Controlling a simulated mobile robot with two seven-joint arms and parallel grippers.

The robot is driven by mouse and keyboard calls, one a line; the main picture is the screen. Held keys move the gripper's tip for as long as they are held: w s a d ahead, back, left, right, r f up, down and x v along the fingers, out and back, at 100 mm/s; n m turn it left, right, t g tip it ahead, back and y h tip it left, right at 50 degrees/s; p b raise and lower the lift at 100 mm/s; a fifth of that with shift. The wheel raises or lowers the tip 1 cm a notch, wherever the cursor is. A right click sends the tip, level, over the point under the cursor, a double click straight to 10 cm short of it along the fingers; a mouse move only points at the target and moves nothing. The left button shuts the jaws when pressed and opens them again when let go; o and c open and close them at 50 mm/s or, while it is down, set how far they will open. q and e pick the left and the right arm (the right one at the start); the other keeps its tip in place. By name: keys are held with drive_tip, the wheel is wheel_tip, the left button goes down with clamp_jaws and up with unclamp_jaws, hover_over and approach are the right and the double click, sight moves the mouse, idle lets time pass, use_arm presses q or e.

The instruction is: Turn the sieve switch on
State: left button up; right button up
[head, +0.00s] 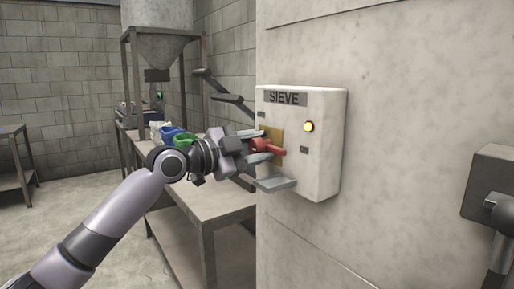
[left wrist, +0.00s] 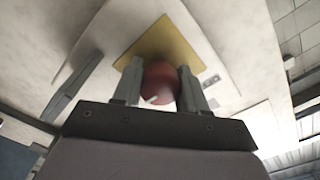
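The sieve switch box (head: 326,150) is a pale box on the wall with a dark "SIEVE" label (head: 285,98). A red switch handle (head: 275,150) sticks out from a yellow plate (head: 277,131) on its front. A round lamp (head: 308,127) beside it glows yellow. My left gripper (head: 259,145) is at the handle, one finger above it and one below. In the left wrist view, the red handle (left wrist: 160,82) fills the gap between the fingers and seems to touch both, with the yellow plate (left wrist: 160,45) behind it. My right gripper is out of view.
A metal table (head: 213,203) with blue and green items (head: 178,135) stands behind my left arm, near a hopper frame (head: 160,50). A dark grey box (head: 495,180) is at the right edge.

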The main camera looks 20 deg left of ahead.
sight(251, 149)
use_arm(q)
drive_tip(key=o, duration=0.4)
drive_tip(key=shift+c, duration=0.2)
drive_tip(key=shift+s+a, duration=0.1)
drive_tip(key=shift+b+v, duration=0.4)
drive_tip(key=shift+v, duration=3.05)
